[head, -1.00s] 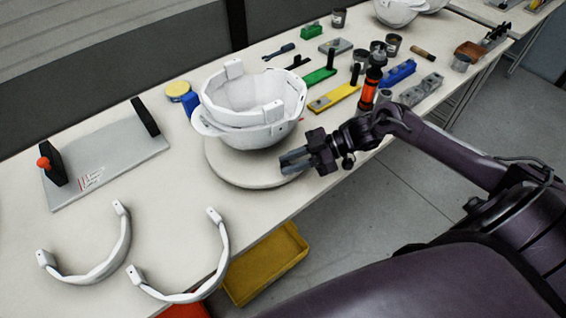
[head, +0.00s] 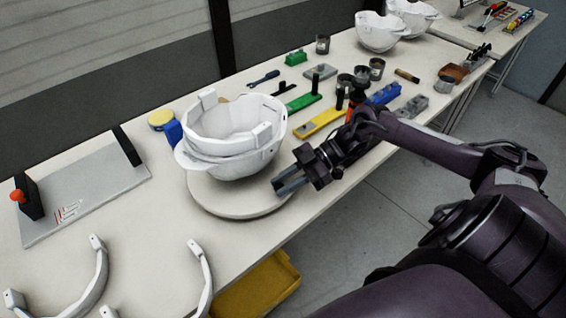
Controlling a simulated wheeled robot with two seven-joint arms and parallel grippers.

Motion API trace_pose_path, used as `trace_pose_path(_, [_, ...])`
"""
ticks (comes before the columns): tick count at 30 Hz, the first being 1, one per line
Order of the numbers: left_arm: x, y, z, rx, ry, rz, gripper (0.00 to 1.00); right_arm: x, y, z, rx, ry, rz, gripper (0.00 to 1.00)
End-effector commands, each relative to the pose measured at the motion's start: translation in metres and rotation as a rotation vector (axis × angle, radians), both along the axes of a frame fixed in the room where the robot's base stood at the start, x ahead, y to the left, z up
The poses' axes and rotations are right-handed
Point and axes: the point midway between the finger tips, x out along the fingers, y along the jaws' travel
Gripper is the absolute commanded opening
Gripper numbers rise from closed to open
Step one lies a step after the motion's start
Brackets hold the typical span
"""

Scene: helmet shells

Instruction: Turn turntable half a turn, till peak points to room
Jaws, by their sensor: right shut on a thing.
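The turntable (head: 222,207) is a pale round disc on the bench, close to its front edge. A white helmet shell (head: 238,158) sits open side up on it, with small blocks on its rim. What looks like its peak (head: 184,160) juts out to the left in the picture, along the bench rather than towards the open floor. My right gripper (head: 284,184) reaches in from the right and is shut on the turntable's right rim, beside the shell. The exact finger contact is small and hard to see. My left gripper is not in view.
A grey plate (head: 90,195) with black uprights lies to the left, with white curved bands (head: 90,285) in front. Green (head: 300,103) and yellow (head: 322,122) tools and cups stand behind my right gripper. A yellow bin (head: 258,288) is below the bench edge.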

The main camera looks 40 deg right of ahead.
Motion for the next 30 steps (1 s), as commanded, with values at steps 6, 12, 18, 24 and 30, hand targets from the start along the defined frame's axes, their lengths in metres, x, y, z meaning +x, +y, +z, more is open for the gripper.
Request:
trace_pose_path(6, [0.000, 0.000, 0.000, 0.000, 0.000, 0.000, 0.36, 0.000, 0.000, 0.001, -0.001, -0.002, 0.000, 0.24])
trace_pose_path(12, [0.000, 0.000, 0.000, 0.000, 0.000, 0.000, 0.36, 0.000, 0.000, 0.000, 0.000, -0.001, -0.001, 0.45])
trace_pose_path(18, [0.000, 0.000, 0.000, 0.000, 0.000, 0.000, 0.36, 0.000, 0.000, 0.000, -0.001, 0.000, 0.000, 0.45])
trace_pose_path(24, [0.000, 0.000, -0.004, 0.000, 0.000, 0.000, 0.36, -0.003, -0.016, 0.004, -0.005, 0.001, -0.001, 0.45])
trace_pose_path(30, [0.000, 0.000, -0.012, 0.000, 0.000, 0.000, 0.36, -0.011, -0.047, 0.017, -0.006, 0.002, -0.002, 0.45])
